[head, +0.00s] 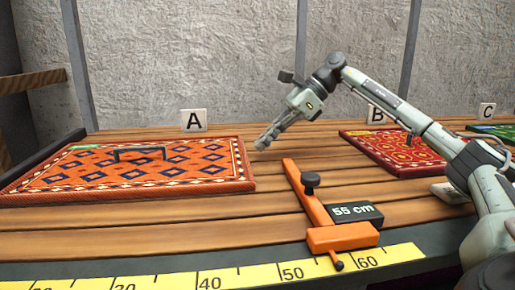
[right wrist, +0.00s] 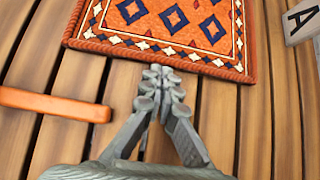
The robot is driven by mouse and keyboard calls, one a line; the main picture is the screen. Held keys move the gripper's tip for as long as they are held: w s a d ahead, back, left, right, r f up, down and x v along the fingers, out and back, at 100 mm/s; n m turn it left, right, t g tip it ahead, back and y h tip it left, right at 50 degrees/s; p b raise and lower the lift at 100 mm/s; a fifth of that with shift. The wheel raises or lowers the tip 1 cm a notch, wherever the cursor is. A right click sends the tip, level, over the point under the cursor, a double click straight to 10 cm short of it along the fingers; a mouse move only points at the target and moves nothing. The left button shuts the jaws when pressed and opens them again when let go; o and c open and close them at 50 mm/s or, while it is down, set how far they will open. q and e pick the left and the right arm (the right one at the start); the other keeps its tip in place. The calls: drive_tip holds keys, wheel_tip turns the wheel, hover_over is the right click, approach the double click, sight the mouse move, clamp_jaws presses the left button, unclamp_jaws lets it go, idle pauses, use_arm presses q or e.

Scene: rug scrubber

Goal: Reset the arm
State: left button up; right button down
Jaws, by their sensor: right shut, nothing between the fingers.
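My right arm comes in from the right in the head view and reaches over the wooden table (head: 290,225). My right gripper (head: 262,143) is shut and empty, pointing down and left beside the right edge of the orange rug (head: 75,176) with blue diamonds. In the right wrist view the shut fingertips (right wrist: 158,72) appear close to the border of the orange rug (right wrist: 170,28). I cannot tell their exact height or whether they touch. My left gripper is not in view.
An orange slider (head: 342,238) reading 55 cm stands by the yellow ruler (head: 210,280) at the front edge. A red rug (head: 400,160) lies behind my right arm. Signs A (head: 194,120), B (head: 376,113) and C (head: 487,111) stand at the back, before a grey wall. A green rug (head: 495,130) is at far right.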

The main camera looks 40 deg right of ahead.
drive_tip(key=v, duration=0.9)
drive_tip(key=shift+s+d+r, duration=0.1)
drive_tip(key=shift+s, duration=0.1)
